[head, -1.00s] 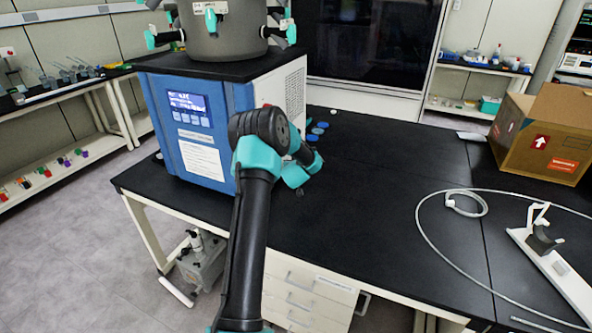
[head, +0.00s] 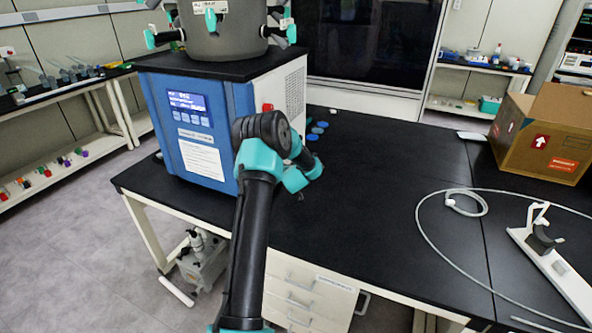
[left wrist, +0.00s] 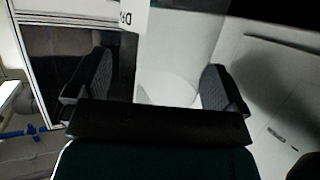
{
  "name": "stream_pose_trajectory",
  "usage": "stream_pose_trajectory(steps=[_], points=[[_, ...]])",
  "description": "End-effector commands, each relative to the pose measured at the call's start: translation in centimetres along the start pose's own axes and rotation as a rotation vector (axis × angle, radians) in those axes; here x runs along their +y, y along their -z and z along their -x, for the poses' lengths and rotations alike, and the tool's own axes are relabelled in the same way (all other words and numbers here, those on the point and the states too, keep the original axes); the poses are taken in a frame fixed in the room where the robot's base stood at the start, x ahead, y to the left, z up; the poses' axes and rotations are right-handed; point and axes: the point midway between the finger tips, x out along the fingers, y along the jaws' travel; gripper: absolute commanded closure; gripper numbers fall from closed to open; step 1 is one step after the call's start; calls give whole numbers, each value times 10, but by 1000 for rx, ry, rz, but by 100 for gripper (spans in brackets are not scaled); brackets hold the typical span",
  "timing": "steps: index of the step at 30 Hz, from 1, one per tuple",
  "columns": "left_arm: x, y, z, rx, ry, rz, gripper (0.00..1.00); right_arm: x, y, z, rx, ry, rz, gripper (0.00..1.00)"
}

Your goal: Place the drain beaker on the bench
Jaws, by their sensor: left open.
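The drain beaker (left wrist: 185,45) shows in the left wrist view as a clear, pale cylinder with a white label carrying dark letters. It stands between the two dark fingers of my left gripper (left wrist: 157,88), which is open. I cannot tell whether either finger touches it. In the head view my left arm reaches over the black bench (head: 385,205), its wrist beside the right side of the blue freeze dryer (head: 225,110). The beaker cannot be made out in the head view. My right gripper is not in view.
Several blue discs (head: 318,130) lie on the bench behind my wrist. A cardboard box (head: 545,135) stands at the back right. A pale coiled tube (head: 425,225) and a white stand (head: 553,265) lie at the right. The bench middle is clear.

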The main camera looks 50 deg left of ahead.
Motion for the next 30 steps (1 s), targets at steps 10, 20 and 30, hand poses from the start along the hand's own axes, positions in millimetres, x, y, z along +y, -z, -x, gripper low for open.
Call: stream_pose_trajectory(steps=[10, 20, 30], points=[[0, 3, 12, -1, -1, -1, 2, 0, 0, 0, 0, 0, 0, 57], [0, 3, 63, -1, -1, -1, 2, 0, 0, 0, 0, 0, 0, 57], [0, 3, 114, -1, 1, 0, 2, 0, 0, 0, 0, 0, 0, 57]])
